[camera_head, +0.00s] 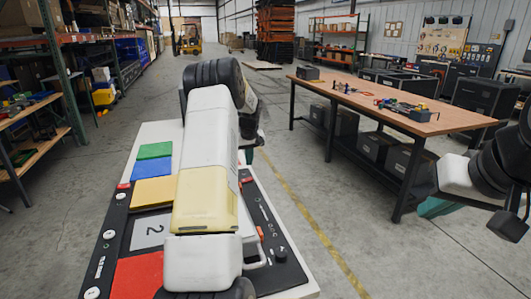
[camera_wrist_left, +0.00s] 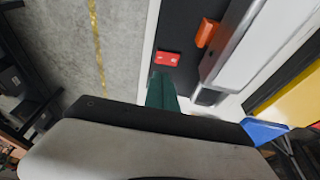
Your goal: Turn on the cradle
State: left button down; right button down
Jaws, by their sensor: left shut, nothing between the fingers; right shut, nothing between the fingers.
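The black panel (camera_head: 116,226) lies on a white-topped bench in front of me, largely covered by my left arm; I take it as the cradle's unit, but cannot tell for sure. A small red block (camera_wrist_left: 168,58), perhaps a switch, sits near its edge in the left wrist view. An orange handle-like piece (camera_wrist_left: 206,32) is beside it. My left gripper (camera_wrist_left: 162,90), with teal fingers, is shut and empty, its tip close to the red block; contact cannot be told. It also shows past my arm in the head view (camera_head: 249,155). My right gripper (camera_head: 437,207) is shut and empty at the far right.
A wooden workbench (camera_head: 370,95) with tools stands to the right. The floor between is clear.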

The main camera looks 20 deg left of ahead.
aim_at(251, 178)
pick_arm(q)
jog(key=x, duration=0.6)
jog(key=shift+s+d+f, duration=0.1)
jog(key=shift+s+d, duration=0.15)
jog(key=shift+d, duration=0.1)
jog(key=shift+f, duration=0.5)
jog(key=shift+d+f, duration=0.15)
jog(key=shift+f, duration=0.15)
jog(key=shift+s+a+r, duration=0.25)
jog(key=shift+s+a, duration=0.15)
jog(key=shift+a, duration=0.25)
